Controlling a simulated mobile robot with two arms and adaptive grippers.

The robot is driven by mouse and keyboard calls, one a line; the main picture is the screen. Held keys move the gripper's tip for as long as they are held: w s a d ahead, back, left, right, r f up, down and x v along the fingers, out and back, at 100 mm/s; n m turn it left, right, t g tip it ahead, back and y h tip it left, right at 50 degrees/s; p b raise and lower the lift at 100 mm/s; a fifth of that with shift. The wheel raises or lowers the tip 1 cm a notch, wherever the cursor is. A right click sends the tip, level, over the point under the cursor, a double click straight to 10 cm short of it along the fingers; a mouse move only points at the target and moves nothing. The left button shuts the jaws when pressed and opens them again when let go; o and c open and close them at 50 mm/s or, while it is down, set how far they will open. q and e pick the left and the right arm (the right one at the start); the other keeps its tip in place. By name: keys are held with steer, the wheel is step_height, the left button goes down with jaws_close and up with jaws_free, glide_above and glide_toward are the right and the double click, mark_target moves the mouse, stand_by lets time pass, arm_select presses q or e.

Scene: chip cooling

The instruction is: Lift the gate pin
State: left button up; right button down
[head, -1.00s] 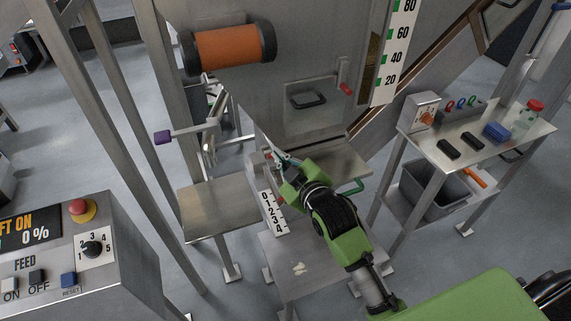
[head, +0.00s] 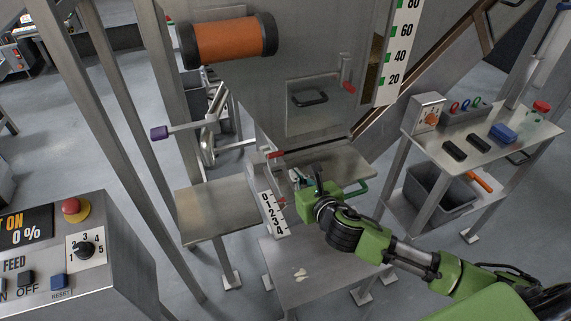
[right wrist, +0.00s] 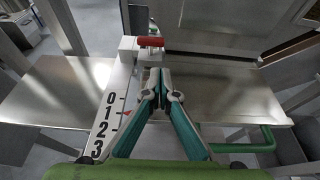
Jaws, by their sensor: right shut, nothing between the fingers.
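A red-handled pin (head: 275,154) sits at the head of the gate post, above the white 0-to-4 scale (head: 272,214). I take it to be the gate pin. In the right wrist view its red grip (right wrist: 151,42) lies sideways on a pale metal block. My right gripper (head: 294,176) is just right of and below the pin in the head view. In the right wrist view its teal fingers (right wrist: 158,76) are shut with nothing between them, tips in front of the block and apart from the red grip. My left gripper is not in view.
A steel hopper has a hatch with a black handle (head: 309,98) and a red-tipped latch (head: 347,87). A purple-knobbed lever (head: 159,132) sticks out left. A steel side tray (head: 213,213) and a green handle (head: 357,188) flank the gate. A control console (head: 115,268) stands front left.

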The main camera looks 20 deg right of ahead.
mark_target(283, 155)
steer(key=x, duration=0.8)
steer(key=shift+w+p, duration=0.35)
steer(key=shift+a, duration=0.1)
step_height(283, 155, up, 2)
steer(key=p, duration=0.2)
steer(key=shift+p, duration=0.4)
steer(key=shift+f, duration=0.15)
